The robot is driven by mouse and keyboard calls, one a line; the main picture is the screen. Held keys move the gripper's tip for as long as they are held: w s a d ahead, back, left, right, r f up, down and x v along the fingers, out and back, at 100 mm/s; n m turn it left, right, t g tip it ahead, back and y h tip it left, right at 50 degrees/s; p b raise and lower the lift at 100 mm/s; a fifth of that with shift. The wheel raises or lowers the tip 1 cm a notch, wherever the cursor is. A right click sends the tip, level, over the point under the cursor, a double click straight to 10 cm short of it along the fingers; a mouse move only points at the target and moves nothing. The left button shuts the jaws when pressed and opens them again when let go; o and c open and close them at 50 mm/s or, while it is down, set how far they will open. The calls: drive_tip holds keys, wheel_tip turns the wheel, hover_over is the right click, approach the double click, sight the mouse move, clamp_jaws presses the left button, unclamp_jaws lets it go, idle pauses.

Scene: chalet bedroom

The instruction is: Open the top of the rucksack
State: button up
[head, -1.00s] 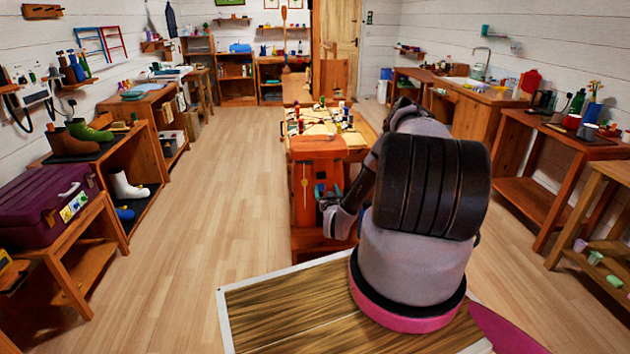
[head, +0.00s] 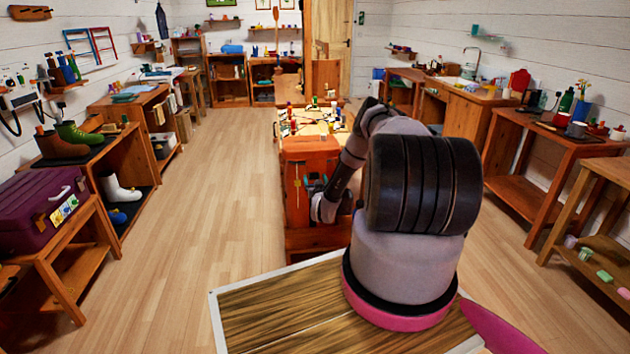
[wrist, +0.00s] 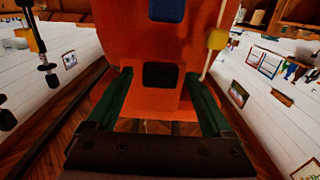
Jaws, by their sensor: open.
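The rucksack (head: 310,148) is an orange-red bag standing at the near end of the central table. A pale cord with a yellow toggle (head: 297,183) hangs down its front. My gripper (head: 314,181) is at the front of the rucksack, partly hidden by my own arm. In the wrist view, the rucksack (wrist: 130,38) fills the middle, with a dark patch (wrist: 160,75) and a blue patch (wrist: 167,9). The open green fingers of my gripper (wrist: 158,80) stand either side of the dark patch. The yellow toggle (wrist: 217,39) is beyond the right finger. Contact cannot be told.
The central table (head: 325,122) behind the rucksack holds several small coloured pieces. A purple case (head: 40,212) sits on a left bench, near boots (head: 80,138). Benches line the right wall. The wooden floor (head: 205,170) to the left is clear.

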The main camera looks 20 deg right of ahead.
clamp_jaws()
